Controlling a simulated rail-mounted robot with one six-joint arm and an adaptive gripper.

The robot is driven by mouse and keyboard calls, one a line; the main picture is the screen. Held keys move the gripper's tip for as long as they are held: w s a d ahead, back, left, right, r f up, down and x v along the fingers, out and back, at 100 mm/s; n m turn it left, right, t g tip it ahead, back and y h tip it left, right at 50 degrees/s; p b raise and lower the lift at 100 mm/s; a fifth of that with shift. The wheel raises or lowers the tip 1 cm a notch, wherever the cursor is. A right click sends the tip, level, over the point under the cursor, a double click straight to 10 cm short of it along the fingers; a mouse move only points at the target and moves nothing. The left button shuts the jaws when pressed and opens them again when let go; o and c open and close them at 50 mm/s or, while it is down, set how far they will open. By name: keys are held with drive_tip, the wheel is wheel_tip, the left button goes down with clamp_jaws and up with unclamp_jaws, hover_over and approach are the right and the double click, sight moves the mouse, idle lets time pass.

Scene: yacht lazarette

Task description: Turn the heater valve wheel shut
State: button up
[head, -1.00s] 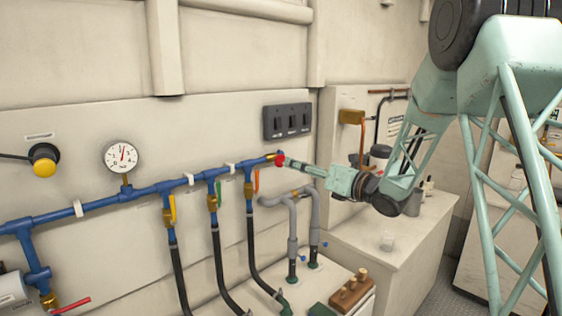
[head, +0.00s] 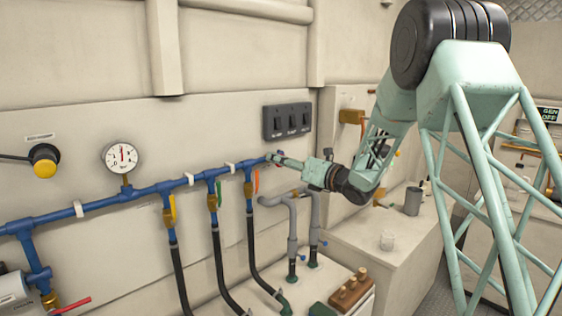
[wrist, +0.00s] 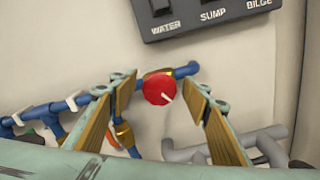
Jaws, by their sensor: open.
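The red valve wheel (wrist: 159,88), with a pale mark on its face, is at the right end of the blue pipe (wrist: 98,105). In the wrist view it appears between the two fingers of my gripper (wrist: 162,83), apart from both. The gripper is open, with its ribbed tan pads on either side of the wheel. How far the fingertips reach along the wheel's depth is hard to tell. In the head view my gripper (head: 274,158) is at the pipe's right end and hides most of the wheel.
A dark switch panel (head: 287,121) is on the wall just above the wheel. An orange lever (head: 256,180) on a brass valve hangs just left of my gripper. Grey pipes (head: 293,205) stand below it. A pressure gauge (head: 120,157) is further left.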

drive_tip(key=shift+c, duration=0.8)
drive_tip(key=c, duration=0.7)
